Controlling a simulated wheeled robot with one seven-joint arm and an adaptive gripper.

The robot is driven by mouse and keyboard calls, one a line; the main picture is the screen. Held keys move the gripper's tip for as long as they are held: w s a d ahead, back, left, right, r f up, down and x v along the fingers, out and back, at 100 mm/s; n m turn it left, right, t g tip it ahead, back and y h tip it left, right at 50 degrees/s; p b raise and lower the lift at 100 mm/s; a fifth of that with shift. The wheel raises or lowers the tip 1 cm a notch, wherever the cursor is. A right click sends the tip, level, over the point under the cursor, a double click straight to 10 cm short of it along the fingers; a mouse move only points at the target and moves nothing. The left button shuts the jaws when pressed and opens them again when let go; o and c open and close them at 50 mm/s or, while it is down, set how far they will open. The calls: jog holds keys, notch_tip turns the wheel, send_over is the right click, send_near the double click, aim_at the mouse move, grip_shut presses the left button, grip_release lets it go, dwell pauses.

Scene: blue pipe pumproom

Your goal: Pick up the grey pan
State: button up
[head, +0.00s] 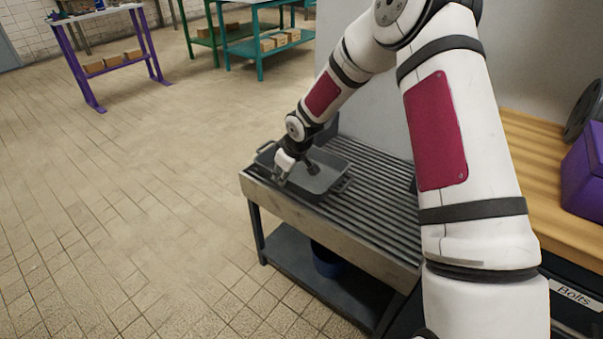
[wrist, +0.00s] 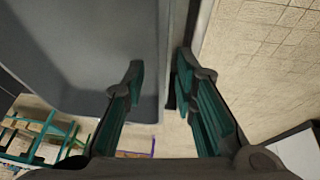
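The grey pan (head: 325,181) is a rectangular, deep-sided pan with a handle at its far left end. It rests on the slatted top of a metal table, near the table's left end. My gripper (head: 281,178) is at the pan's near left side. In the wrist view the pan's grey inside (wrist: 85,45) fills the left. My gripper (wrist: 160,70) is open there, with one finger over the inside of the pan and the other by its outer side. The pan's rim lies between them, with a gap visible at the left finger. Contact cannot be told.
The slatted table (head: 375,195) has clear slats right of the pan. A dark blue bin (head: 326,262) stands on its lower shelf. A wooden bench (head: 540,165) with a purple box (head: 585,175) is at right. A purple table (head: 110,55) stands far left. Tiled floor is free at left.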

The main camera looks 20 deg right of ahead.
jog(key=x, duration=0.2)
jog(key=shift+w+f, duration=0.1)
jog(key=shift+f, duration=0.15)
jog(key=shift+c, duration=0.6)
grip_shut()
jog(key=shift+r, duration=0.2)
